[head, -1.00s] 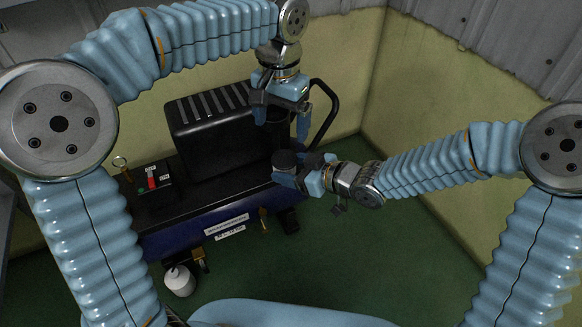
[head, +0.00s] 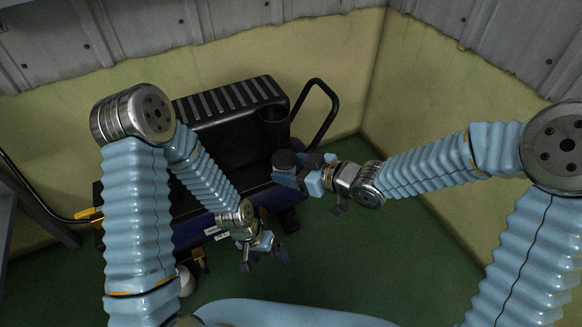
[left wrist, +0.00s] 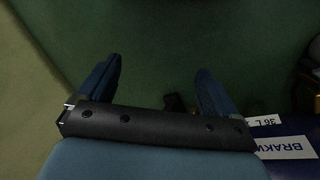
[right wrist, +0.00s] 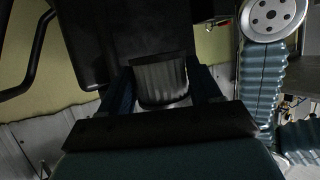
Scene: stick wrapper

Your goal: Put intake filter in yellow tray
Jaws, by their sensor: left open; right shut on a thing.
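The intake filter (head: 285,158) is a short dark cylinder at the right end of the compressor (head: 230,100) in the head view. My right gripper (head: 289,172) is shut on it. In the right wrist view the filter (right wrist: 161,80) shows as a ribbed dark cylinder between the two fingers, close against the compressor's dark body. I cannot tell whether it still touches the compressor. My left gripper (head: 276,251) is open and empty, low in front of the blue tank; its spread fingers show in the left wrist view (left wrist: 159,75). No yellow tray is recognizable.
The compressor has a black handle (head: 328,100) on the right and a blue tank with white labels (left wrist: 284,147). A yellow piece (head: 88,215) shows at far left. Green floor is clear at right.

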